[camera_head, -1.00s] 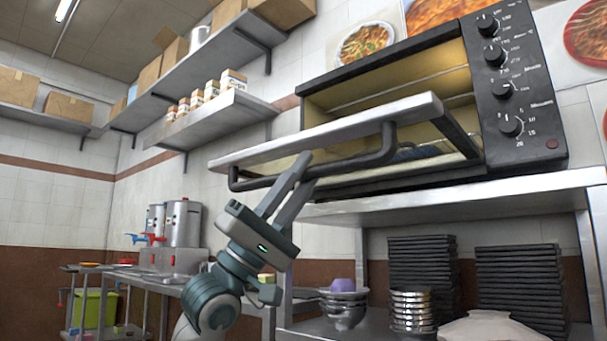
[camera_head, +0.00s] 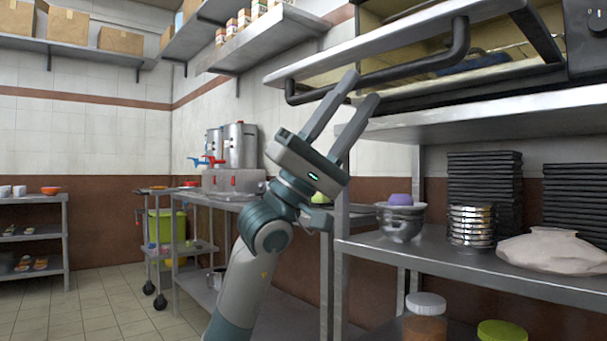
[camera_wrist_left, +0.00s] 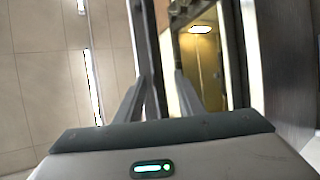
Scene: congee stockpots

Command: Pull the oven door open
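The black oven (camera_head: 585,55) stands on the steel shelf at the upper right, partly cut off by the frame. Its door (camera_head: 370,42) is swung down, roughly level, and the lit inside shows behind it. The black bar handle (camera_head: 410,72) runs along the door's front. My left gripper (camera_head: 362,87) is open at the handle's left part, one finger overlapping the bar and the other below it. In the left wrist view the dark handle (camera_wrist_left: 148,50) shows between the spread fingers (camera_wrist_left: 158,88); contact cannot be told. My right gripper is out of view.
The steel shelf (camera_head: 480,118) runs under the oven, with stacked black trays (camera_head: 485,185), metal bowls (camera_head: 470,225) and a sack (camera_head: 552,250) below. Steel pots (camera_head: 240,145) stand on a table at the back. Open floor (camera_head: 100,300) lies at the left.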

